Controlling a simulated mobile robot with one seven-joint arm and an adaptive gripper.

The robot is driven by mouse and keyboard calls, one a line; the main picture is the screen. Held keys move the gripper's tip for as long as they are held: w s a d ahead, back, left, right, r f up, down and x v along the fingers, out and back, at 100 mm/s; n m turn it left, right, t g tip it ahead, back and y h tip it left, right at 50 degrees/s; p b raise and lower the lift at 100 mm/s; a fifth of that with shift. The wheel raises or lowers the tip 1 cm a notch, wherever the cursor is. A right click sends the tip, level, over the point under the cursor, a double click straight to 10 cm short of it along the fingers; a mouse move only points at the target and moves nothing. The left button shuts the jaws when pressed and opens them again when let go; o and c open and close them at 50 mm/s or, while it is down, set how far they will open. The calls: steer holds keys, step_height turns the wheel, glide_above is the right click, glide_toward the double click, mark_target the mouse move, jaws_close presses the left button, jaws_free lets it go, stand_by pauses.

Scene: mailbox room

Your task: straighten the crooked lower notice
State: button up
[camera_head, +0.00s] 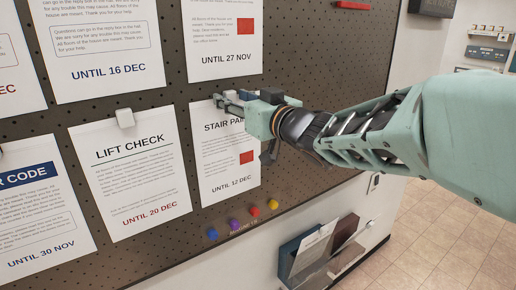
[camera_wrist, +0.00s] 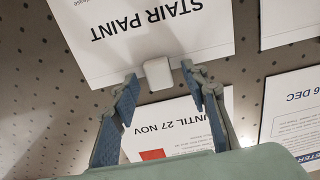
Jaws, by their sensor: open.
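The lower STAIR PAINT notice (camera_head: 222,170) hangs on the dark pegboard, its upper part covered by my gripper in the head view. In the wrist view this notice (camera_wrist: 140,50) appears upside down, and its top edge looks slightly tilted against the neighbouring sheets. A white clip or magnet (camera_wrist: 158,73) sits at its top edge. My gripper (camera_wrist: 163,85) is open, with one blue-grey finger on each side of the white piece, apart from it. My gripper also shows in the head view (camera_head: 222,101), reaching in from the right.
The LIFT CHECK notice (camera_head: 135,185) hangs to the left, with a CODE notice (camera_head: 40,215) beyond it. The UNTIL 27 NOV notice (camera_head: 222,40) is close above. Several coloured pins (camera_head: 234,225) line the board's lower edge. A wall rack (camera_head: 318,248) is below right.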

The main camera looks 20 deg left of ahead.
steer(key=shift+s+a+f, duration=0.1)
steer(key=shift+f, duration=0.25)
steer(key=v, duration=1.1)
steer(key=d+f+m+h+p, duration=0.1)
steer(key=d+f+m+h, duration=0.2)
steer(key=d, duration=0.5)
steer(key=d+f+m+t+h, duration=0.1)
steer(key=d+f+m+h, duration=0.1)
steer(key=d+h, duration=0.4)
steer(key=d+f+m+h+p, duration=0.1)
steer(key=d+f+m+h, duration=0.15)
steer(key=d, duration=0.65)
steer(key=s+d+f+m+g+h, duration=0.1)
steer(key=s+d+f+g, duration=0.1)
steer(key=s, duration=0.7)
steer(key=s+d+f+m+g+h+p, duration=0.1)
steer(key=s+d+f+g, duration=0.1)
steer(key=s+f+g, duration=0.3)
steer(key=s+f, duration=0.2)
steer(key=s, duration=0.2)
steer(key=shift+s+f, duration=0.3)
steer(key=shift+f, duration=0.05)
steer(key=shift+d+m, duration=0.15)
steer(key=shift+m, duration=0.1)
steer(key=shift+c, duration=0.3)
